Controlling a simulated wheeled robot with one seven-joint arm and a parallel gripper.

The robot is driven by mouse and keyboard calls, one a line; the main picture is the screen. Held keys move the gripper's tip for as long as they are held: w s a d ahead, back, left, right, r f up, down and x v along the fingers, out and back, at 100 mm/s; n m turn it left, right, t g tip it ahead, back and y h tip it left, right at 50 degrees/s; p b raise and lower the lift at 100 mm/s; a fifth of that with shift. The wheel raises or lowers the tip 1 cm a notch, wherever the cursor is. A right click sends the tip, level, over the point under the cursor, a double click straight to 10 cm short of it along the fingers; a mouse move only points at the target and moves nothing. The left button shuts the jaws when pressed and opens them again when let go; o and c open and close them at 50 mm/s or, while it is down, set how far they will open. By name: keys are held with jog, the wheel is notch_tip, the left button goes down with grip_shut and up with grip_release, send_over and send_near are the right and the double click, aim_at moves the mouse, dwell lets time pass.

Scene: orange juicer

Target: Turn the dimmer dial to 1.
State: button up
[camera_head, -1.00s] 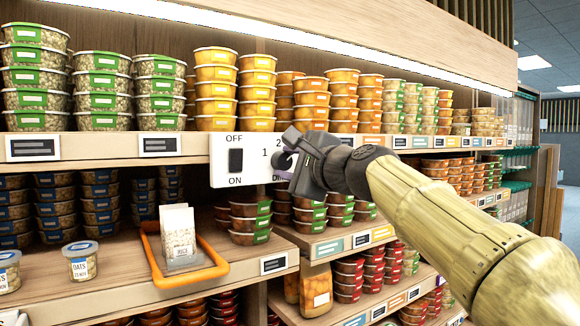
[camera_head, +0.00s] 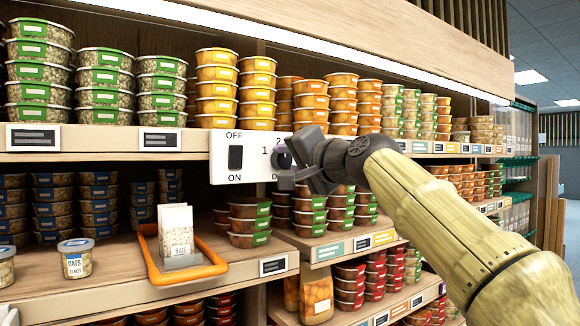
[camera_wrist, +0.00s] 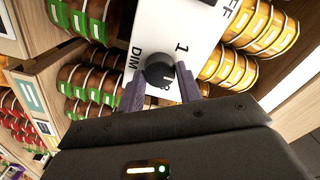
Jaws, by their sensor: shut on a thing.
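The white control panel (camera_head: 220,150) is on the shelf edge, with the figure 1 left of the dial and 2 above it. The dark round dimmer dial (camera_wrist: 160,70) shows in the wrist view, by the printed 1 and "DIM". In the head view the dial (camera_head: 284,158) is partly hidden by my gripper (camera_head: 287,166). In the wrist view my gripper (camera_wrist: 161,86) has one finger on each side of the dial and is shut on it. I cannot tell which figure the dial points to.
A black rocker switch (camera_head: 235,158) sits on the panel left of the dial, between OFF and ON. Stacked yellow tubs (camera_head: 257,88) stand above, and green-labelled tubs (camera_head: 249,222) below. An orange tray (camera_head: 203,271) with a packet (camera_head: 176,230) is on the lower shelf.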

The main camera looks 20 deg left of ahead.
jog(key=n+b, duration=0.1)
jog(key=n, duration=0.4)
jog(key=shift+f+n, duration=0.15)
jog(key=shift+n, duration=0.25)
jog(key=n+b, duration=0.1)
jog(key=n, duration=0.4)
jog(key=shift+n, duration=0.4)
jog(key=o, duration=1)
